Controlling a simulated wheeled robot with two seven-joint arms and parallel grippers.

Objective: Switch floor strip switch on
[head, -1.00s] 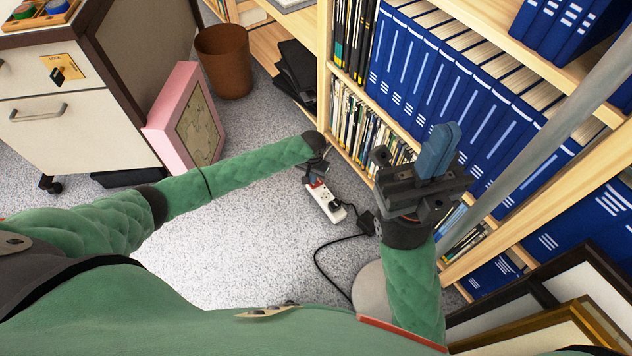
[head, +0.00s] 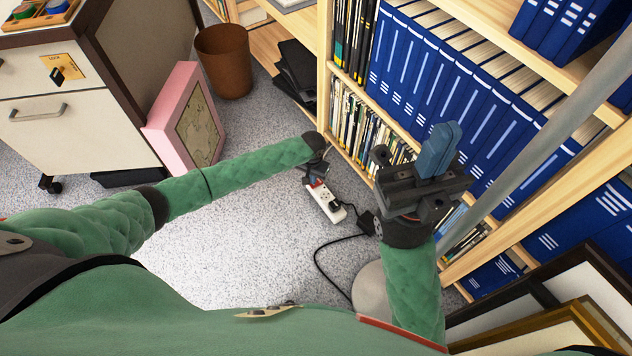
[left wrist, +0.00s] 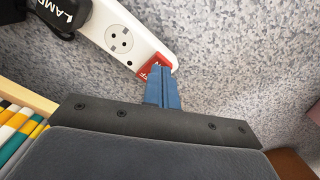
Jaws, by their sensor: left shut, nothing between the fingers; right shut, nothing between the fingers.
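The white floor strip (head: 328,204) lies on the grey carpet by the bookshelf. In the left wrist view the strip (left wrist: 121,38) shows a socket and, at its near end, a red switch (left wrist: 157,72) with partly hidden white lettering. A black plug marked LAMP (left wrist: 62,12) sits further along it. My left gripper (left wrist: 163,88) is shut and empty, its blue fingertips at the red switch, covering part of it; I cannot tell whether they touch. In the head view my left gripper (head: 318,178) is small above the strip's end. My right gripper (head: 440,145) is shut and empty, raised before the bookshelf.
A bookshelf (head: 322,90) with blue binders stands close on the right. A black cord (head: 318,262) curves over the carpet. A pink framed print (head: 185,120), a brown bin (head: 224,62) and a drawer cabinet (head: 70,120) stand left. Picture frames (head: 560,300) lean at lower right.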

